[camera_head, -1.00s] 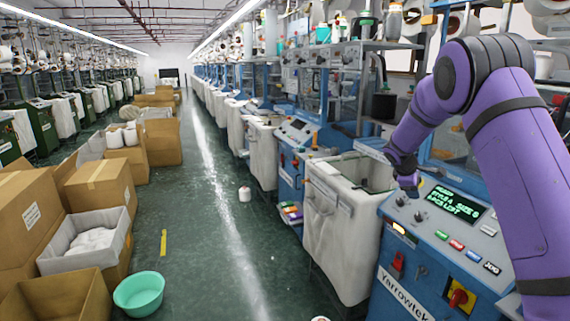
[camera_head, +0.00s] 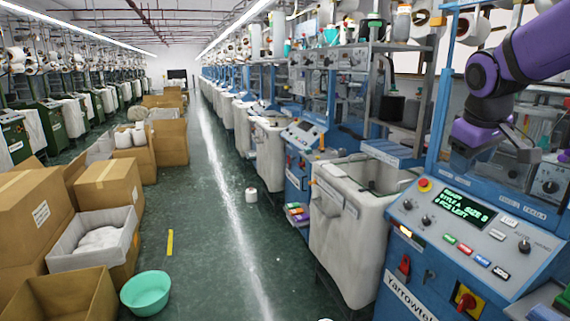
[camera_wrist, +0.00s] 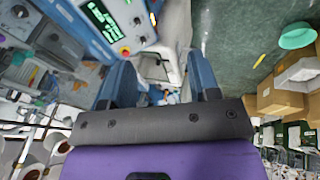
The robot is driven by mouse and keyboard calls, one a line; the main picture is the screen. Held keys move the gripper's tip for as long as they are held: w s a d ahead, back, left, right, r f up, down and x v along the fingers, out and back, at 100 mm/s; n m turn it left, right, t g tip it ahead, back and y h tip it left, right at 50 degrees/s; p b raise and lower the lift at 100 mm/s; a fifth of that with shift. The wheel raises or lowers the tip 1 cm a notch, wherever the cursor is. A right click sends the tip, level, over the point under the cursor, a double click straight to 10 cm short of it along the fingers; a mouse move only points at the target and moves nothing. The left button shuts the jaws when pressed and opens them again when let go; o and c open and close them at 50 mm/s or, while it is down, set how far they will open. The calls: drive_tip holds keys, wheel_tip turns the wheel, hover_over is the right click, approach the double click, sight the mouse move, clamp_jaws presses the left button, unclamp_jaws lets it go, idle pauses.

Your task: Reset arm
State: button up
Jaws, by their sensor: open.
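My purple arm is folded at the upper right of the head view, with its wrist above the blue machine's control panel (camera_head: 463,240). In the wrist view my gripper (camera_wrist: 160,80) has its two blue fingers spread wide, with nothing between them. The fingers are clear of the machine. In the head view the fingertips are hard to make out against the machine behind. The panel has a lit green text display (camera_head: 463,207), which also shows in the wrist view (camera_wrist: 102,20).
A white fabric bin (camera_head: 345,230) stands left of the panel. A row of machines runs into the distance. The aisle floor is mostly clear, with a white yarn cone (camera_head: 251,195), a yellow strip (camera_head: 170,242), a teal basin (camera_head: 146,292) and cardboard boxes (camera_head: 107,185) at left.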

drive_tip(key=s+a+m+y, duration=0.1)
drive_tip(key=s+a+m, duration=0.1)
drive_tip(key=s, duration=0.9)
drive_tip(key=s+a+f+m+t+y, duration=0.1)
drive_tip(key=s+a, duration=0.3)
drive_tip(key=s, duration=0.7)
drive_tip(key=shift+a+f+m, duration=0.15)
drive_tip(key=shift+f+m, duration=0.15)
drive_tip(key=shift+m, duration=0.1)
